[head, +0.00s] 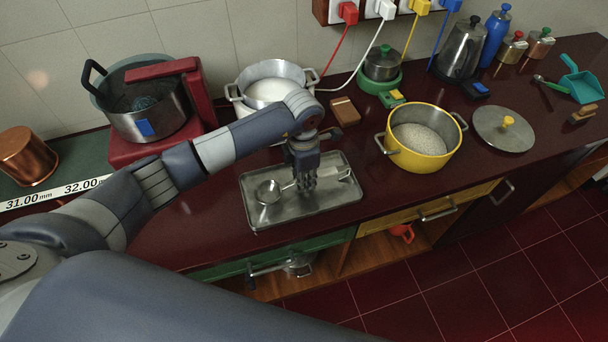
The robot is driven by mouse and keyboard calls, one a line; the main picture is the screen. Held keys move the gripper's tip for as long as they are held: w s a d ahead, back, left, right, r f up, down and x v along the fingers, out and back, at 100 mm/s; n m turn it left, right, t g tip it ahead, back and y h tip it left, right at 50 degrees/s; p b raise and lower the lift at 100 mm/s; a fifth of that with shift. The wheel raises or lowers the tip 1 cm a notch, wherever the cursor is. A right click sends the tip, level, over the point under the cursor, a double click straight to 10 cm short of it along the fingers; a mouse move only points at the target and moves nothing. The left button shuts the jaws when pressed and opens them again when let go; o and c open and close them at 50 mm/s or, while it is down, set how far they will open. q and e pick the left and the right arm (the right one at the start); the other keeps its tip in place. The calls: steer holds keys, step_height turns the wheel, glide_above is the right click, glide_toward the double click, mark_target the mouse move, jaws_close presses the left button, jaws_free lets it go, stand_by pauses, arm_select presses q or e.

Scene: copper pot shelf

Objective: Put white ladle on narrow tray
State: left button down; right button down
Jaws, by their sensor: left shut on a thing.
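The narrow tray (310,206) is a shallow grey metal tray on the dark red counter, in the middle of the head view. The ladle (268,191) looks pale and metallic; its round bowl is over the tray's left part and its handle runs right under my gripper. My left gripper (306,184) points down over the middle of the tray, shut on the ladle's handle. The gripper hides part of the handle. I cannot tell whether the ladle touches the tray. My right gripper is not in view.
A white pot (266,90) stands behind the tray, with a brown block (344,111) beside it. A yellow pot (421,145) of grains stands to the right, near a lid (503,130). A pot (146,112) on a red scale and a copper pot (27,158) are at left.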

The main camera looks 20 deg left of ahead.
arm_select(q)
steer(key=shift+f, duration=0.2)
steer(key=c, duration=1.5)
jaws_free()
steer(key=shift+r, duration=0.2)
step_height(320, 180, up, 12)
steer(key=b, duration=0.4)
steer(key=shift+a, duration=0.1)
